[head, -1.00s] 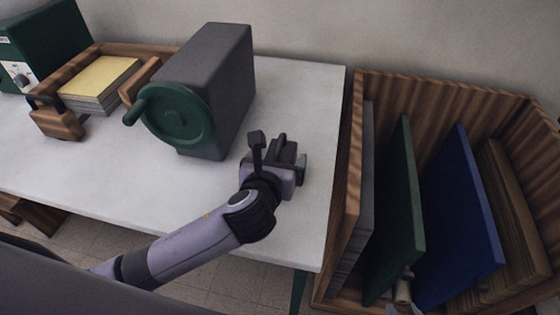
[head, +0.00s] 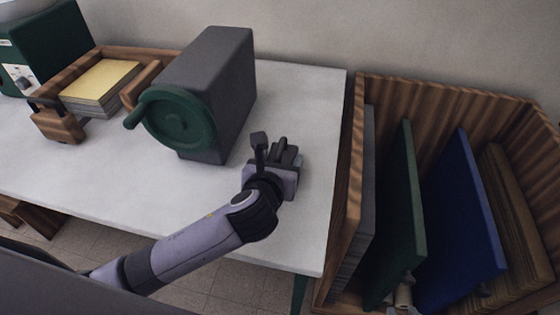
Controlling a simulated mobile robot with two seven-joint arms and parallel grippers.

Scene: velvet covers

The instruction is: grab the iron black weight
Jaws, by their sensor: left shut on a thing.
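My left gripper (head: 274,156) is over the right part of the white table, right of the grey machine with the green wheel. It is shut on a small dark thing (head: 281,149), which looks like the iron black weight. The fingers and wrist cover much of it, and I cannot tell whether it touches the table. My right gripper (head: 405,288) shows only in part at the bottom edge, by the green board in the wooden crate; its jaws are too hidden to read.
The grey machine (head: 219,85) with its green wheel (head: 180,120) stands close on the left. A wooden tray (head: 150,75) holds yellow-topped sheets (head: 102,80). The wooden crate (head: 440,95) at the right holds a green board (head: 405,200) and a blue board (head: 462,215). The table's front right is clear.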

